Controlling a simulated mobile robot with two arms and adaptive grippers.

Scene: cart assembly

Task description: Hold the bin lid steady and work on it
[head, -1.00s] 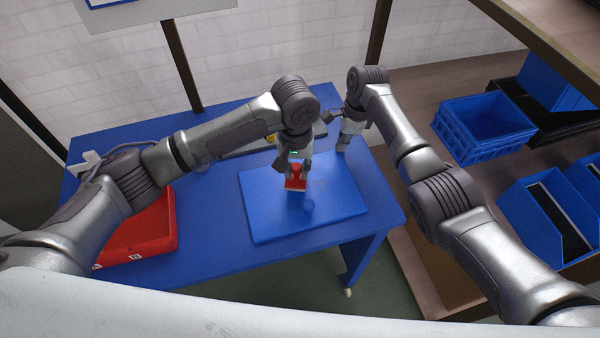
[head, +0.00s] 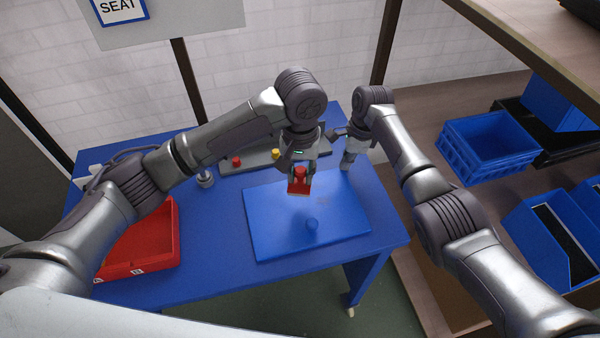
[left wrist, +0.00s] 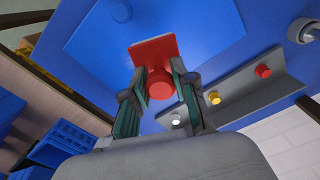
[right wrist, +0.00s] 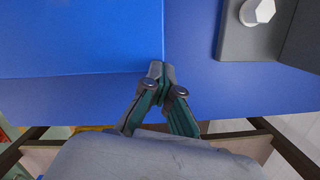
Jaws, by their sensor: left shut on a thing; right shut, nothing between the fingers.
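The blue bin lid (head: 270,235) lies flat on the blue table, with a small round blue knob (head: 312,226) near its front. My left gripper (head: 299,172) is shut on a red knobbed piece with a flat plate (head: 298,187), held above the lid behind the knob. In the left wrist view the red piece (left wrist: 155,52) sits between the fingers, its plate facing the lid. My right gripper (head: 346,166) is shut and empty at the lid's back right corner. In the right wrist view its fingertips (right wrist: 161,70) are by the lid's corner; contact is unclear.
A grey fixture with red, yellow and white buttons (left wrist: 235,98) stands behind the lid. A red tray (head: 165,262) is at the table's left. Blue crates (head: 487,146) stand on shelving at the right.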

